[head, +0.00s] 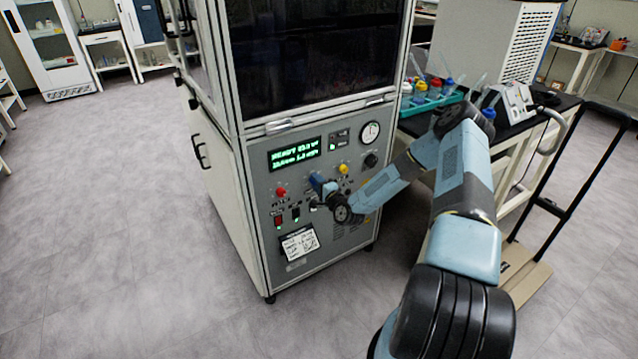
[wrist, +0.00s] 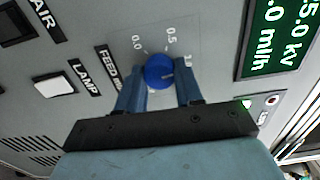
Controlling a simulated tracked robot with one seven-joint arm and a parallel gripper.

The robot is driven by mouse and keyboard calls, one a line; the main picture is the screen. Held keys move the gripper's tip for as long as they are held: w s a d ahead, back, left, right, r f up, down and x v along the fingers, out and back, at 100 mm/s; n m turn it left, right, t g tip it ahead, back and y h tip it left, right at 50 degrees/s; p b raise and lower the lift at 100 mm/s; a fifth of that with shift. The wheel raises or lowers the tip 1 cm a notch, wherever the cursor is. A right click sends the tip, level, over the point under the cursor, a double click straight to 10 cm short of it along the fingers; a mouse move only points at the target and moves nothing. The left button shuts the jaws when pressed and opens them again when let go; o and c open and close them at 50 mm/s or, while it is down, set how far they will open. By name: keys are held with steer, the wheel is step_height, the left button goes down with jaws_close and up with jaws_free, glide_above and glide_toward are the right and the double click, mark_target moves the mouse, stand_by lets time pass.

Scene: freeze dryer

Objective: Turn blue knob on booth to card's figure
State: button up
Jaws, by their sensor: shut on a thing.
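The blue knob (wrist: 159,71) is on the booth's grey control panel, in the middle of the wrist view. A scale marked 0.0, 0.5 and 1.0 runs around it, and its light pointer line points toward the 1.0 side. My gripper (wrist: 160,88) has one blue finger on each side of the knob and is shut on it. The green display (head: 294,153) is above the gripper.
A red knob (head: 281,191) and a yellow knob (head: 343,169) sit on either side of my gripper. A round gauge (head: 370,133) is at upper right. A LAMP switch (wrist: 53,85) is left of the knob in the wrist view. Open floor lies left of the booth.

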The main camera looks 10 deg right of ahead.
steer(key=shift+d+f+m, duration=0.2)
steer(key=shift+m, duration=0.7)
steer(key=shift+s, duration=0.1)
steer(key=o, duration=0.7)
steer(key=shift+a, duration=0.1)
steer(key=o, duration=0.3)
steer(key=shift+o, duration=0.2)
steer(key=shift+a, duration=0.1)
steer(key=v, duration=1.3)
steer(key=shift+s, duration=0.3)
steer(key=shift+r, duration=0.1)
